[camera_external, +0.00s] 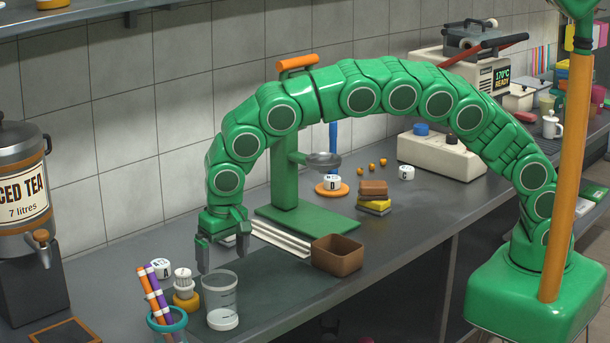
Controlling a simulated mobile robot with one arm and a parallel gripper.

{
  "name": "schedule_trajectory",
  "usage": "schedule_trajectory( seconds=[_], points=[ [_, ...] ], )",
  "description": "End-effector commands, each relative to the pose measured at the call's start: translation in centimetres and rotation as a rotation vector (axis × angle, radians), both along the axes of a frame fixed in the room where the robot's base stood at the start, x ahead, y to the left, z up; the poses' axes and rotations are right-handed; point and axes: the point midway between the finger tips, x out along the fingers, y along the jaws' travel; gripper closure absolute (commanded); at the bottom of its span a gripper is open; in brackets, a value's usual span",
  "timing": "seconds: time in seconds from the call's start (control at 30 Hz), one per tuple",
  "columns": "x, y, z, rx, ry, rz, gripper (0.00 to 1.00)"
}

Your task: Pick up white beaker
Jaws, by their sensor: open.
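A clear beaker with a whitish bottom (222,303) stands upright near the front edge of the dark counter, at lower left. It is the thing that best matches the white beaker. My gripper (222,255) points down just above and behind its rim. The jaws are open, with one finger at the left and one at the right. Nothing shows between them. I cannot tell whether a finger touches the rim.
A teal-rimmed holder (167,320) with striped sticks and a yellow-based stack (186,298) stand close left of the beaker. A brown box (337,255) and green press (300,218) lie to the right. An iced tea dispenser (20,215) stands far left.

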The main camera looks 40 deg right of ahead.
Motion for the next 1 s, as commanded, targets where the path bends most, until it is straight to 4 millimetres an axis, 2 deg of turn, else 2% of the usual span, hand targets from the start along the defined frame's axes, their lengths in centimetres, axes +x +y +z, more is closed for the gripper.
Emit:
schedule_trajectory(
  seconds=[0.03, 0.1, 0.27, 0.77, 1.0],
  points=[
    [-0.7, 1.1, -0.5, 0.005, 0.002, 0.010, 0.00],
    [-1.3, 2.0, -1.0, 0.009, 0.005, 0.015, 0.00],
    [-1.9, 3.0, -1.6, 0.015, 0.007, 0.021, 0.00],
    [-1.6, 2.9, -4.9, 0.017, 0.006, 0.022, 0.00],
    [-1.3, 2.4, -8.0, 0.013, 0.008, 0.023, 0.00]
  ],
)
